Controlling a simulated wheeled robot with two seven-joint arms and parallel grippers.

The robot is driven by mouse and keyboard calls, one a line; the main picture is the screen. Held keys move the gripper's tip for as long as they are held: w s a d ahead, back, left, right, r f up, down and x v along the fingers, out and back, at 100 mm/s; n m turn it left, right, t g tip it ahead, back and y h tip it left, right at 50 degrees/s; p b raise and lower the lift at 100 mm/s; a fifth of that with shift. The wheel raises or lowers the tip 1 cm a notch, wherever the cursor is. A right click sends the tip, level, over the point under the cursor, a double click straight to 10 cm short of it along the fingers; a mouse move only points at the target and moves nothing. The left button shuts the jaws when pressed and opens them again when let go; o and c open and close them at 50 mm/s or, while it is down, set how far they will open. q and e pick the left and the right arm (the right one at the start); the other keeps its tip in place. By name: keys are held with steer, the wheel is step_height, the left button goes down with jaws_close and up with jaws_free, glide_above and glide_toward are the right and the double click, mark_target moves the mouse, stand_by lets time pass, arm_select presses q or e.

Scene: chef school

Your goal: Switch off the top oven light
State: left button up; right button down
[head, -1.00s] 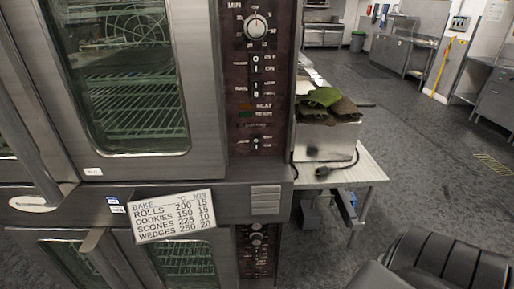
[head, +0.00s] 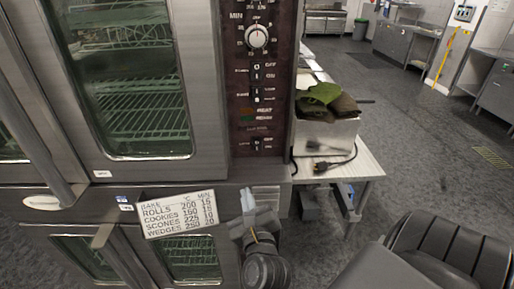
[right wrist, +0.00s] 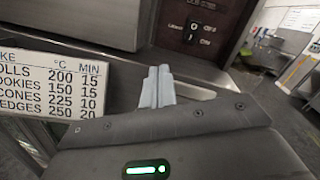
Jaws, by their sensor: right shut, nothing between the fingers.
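The top oven (head: 205,120) fills the left of the head view, its door closed. Its dark red control panel (head: 272,90) has a white dial (head: 257,37) and several small black rocker switches, the lowest of them (head: 257,144) under the orange and green indicators. One black rocker switch (right wrist: 193,32) shows at the top of the right wrist view. My right gripper (head: 247,197) is shut and empty, fingers pointing up, in front of the band below the panel. It also shows in the right wrist view (right wrist: 157,72).
A baking-times card (head: 180,213) is on the band left of the gripper. The lower oven (head: 190,258) is below. A metal box with green and brown cloths (head: 325,98) stands on a side table (head: 365,170) at right. Open floor lies beyond.

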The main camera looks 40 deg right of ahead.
steer(key=r+m+h, duration=0.1)
steer(key=m, duration=0.1)
steer(key=s+d+r+m+h, duration=0.1)
steer(key=m, duration=0.2)
steer(key=s+d+r+m+g+h, duration=0.1)
steer(key=m, duration=0.1)
steer(key=shift+d, duration=0.25)
steer(key=shift+w, duration=0.1)
glide_toward(256, 143)
steer(key=x, duration=0.6)
steer(key=shift+r+b, duration=0.1)
steer(key=shift+b, duration=0.3)
steer(key=shift+w+d, duration=0.25)
steer(key=shift+w, duration=0.1)
